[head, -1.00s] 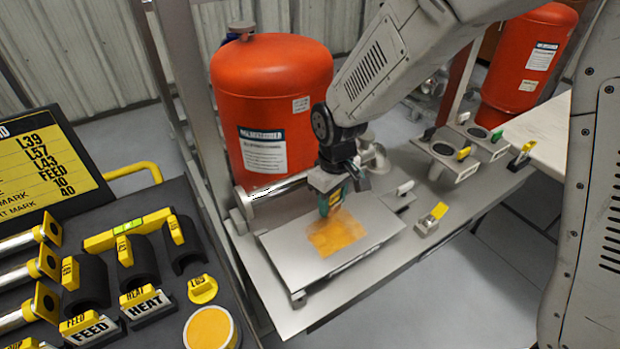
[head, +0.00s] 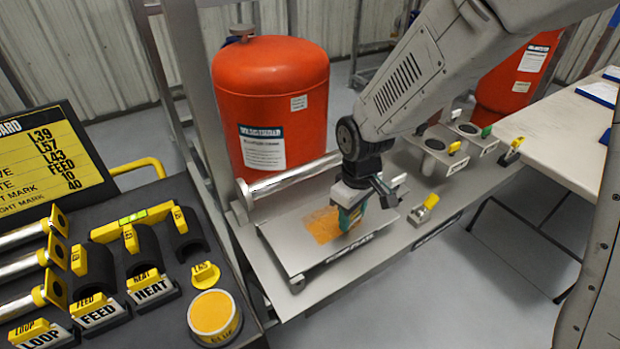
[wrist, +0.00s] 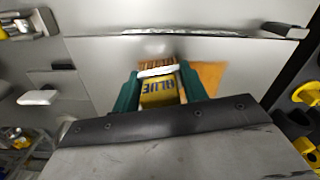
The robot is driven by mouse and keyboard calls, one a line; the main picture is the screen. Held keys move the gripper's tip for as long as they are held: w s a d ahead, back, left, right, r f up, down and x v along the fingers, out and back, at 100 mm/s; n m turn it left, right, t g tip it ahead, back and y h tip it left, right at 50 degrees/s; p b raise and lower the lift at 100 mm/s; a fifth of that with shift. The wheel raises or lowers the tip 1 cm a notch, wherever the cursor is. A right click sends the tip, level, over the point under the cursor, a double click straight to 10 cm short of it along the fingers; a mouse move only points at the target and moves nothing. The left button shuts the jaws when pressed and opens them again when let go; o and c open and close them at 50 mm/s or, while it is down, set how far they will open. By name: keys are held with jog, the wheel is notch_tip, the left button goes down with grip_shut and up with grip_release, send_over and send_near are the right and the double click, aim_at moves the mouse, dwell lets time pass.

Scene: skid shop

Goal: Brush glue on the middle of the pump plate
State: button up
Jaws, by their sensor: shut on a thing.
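The pump plate (head: 283,235) is a flat grey plate on the skid, with a label along its front edge. An orange glue patch (head: 322,226) lies near its middle and also shows in the wrist view (wrist: 208,73). My gripper (head: 350,215) has teal fingers and is shut on the glue brush, over the right part of the plate beside the patch. In the wrist view the brush (wrist: 158,92) has a yellow label and tan bristles pointing at the plate. I cannot tell whether the bristles touch it. A round pot with an orange top (head: 212,313) stands on the dark bench.
A large red tank (head: 270,100) stands behind the plate, with a shiny pipe (head: 290,180) along the plate's back edge. Small fittings with yellow and green tags (head: 440,150) sit to the right. The dark bench at left holds labelled parts and a board (head: 45,160).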

jog(key=shift+s+d, duration=0.5)
jog(key=shift+s, duration=0.15)
notch_tip(320, 180, up, 2)
jog(key=shift+r, duration=3)
